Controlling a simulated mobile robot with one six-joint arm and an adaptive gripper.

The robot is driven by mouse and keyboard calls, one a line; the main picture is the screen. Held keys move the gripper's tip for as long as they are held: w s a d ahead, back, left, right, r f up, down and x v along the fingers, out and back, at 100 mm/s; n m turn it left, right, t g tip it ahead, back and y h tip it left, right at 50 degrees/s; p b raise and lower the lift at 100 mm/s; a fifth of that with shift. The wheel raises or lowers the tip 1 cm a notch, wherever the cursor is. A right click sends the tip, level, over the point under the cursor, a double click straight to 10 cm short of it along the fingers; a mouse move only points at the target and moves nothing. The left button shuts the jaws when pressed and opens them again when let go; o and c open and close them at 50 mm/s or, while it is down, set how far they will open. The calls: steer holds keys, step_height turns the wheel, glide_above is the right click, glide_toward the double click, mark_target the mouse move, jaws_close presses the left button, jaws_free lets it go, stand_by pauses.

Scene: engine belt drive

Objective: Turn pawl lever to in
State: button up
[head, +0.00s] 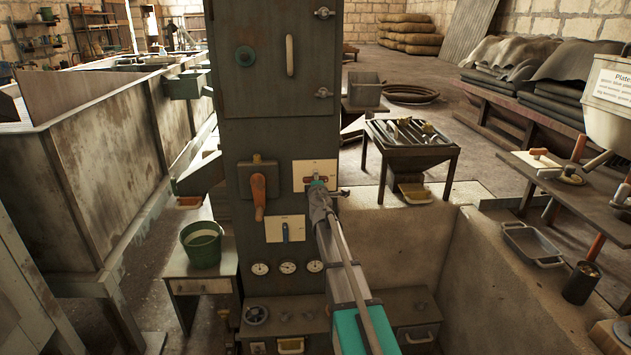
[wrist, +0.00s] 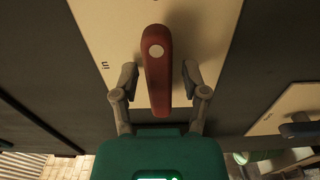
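A red lever (wrist: 158,70) with a pale round spot near one end stands over a cream plate (wrist: 105,35) in the wrist view. The plate carries the word "in" to the left of the lever there. In the head view the cream plate (head: 300,168) is on the front of a dark cabinet, and my arm partly hides the lever. My gripper (wrist: 158,78) is open, with one finger on each side of the lever and a small gap on both sides. It also shows in the head view (head: 318,190), at the plate.
A larger orange-brown handle (head: 259,195) is on the cabinet (head: 275,90) left of the plate. Below are a second plate with a blue lever (head: 285,231) and several round gauges (head: 288,267). A green bucket (head: 202,244) stands on a small table at the left.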

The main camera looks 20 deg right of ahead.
jaws_close()
steer(key=shift+n, duration=0.5)
steer(key=n, duration=0.3)
steer(key=shift+n, duration=0.3)
steer(key=n, duration=0.4)
steer(key=shift+n, duration=0.3)
steer(key=n, duration=0.8)
steer(key=shift+n, duration=0.3)
